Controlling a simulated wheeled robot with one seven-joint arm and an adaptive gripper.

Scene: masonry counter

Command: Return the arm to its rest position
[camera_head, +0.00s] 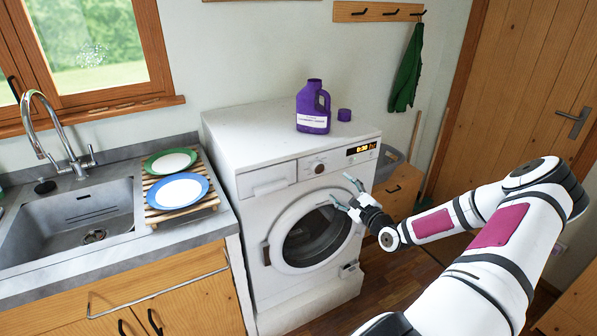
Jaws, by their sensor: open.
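My arm (499,226) reaches in from the lower right, white with magenta panels, bent at the elbow. My gripper (342,192) is open, with its fingers apart and nothing seen between them. In the picture it overlaps the right side of the washing machine's round door (272,238). I cannot tell whether it touches the machine. The door looks closed.
The white washing machine (222,145) carries a purple detergent jug (312,108) and a purple cap (344,115). A sink (30,240) and a wooden rack (150,212) with two plates are at left. A wooden cabinet (400,190) and door (530,80) are at right.

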